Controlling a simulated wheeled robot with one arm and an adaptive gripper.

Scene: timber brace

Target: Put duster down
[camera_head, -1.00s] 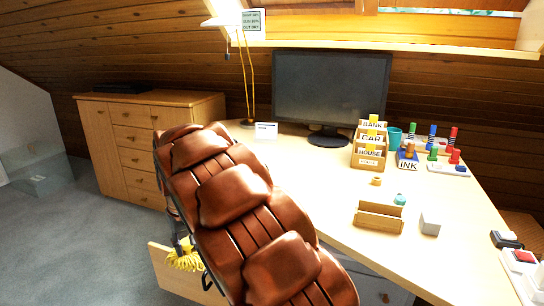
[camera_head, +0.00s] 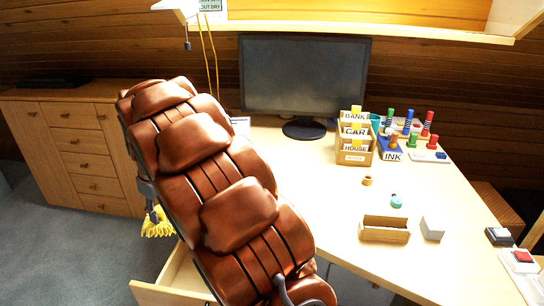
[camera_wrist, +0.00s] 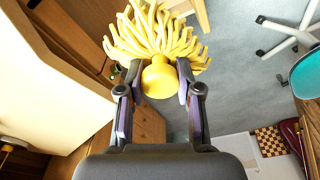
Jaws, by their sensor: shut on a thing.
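The duster is yellow with a shaggy mop head. In the wrist view the duster (camera_wrist: 158,78) sits between the two fingers of my gripper (camera_wrist: 160,84), which is shut on its round yellow base. The strands fan out beyond the fingertips. In the head view the duster (camera_head: 157,224) hangs at the left, in the air in front of the wooden cabinet and above the open drawer's level. My gripper (camera_head: 150,196) is partly hidden there.
An open drawer (camera_head: 165,292) juts out at the lower left, below the duster. The desk (camera_head: 300,200) carries a monitor (camera_head: 305,75), a labelled card box (camera_head: 355,157), stamps, an ink pad (camera_head: 392,156) and a small wooden holder (camera_head: 384,234). A wooden cabinet (camera_head: 90,150) stands left.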

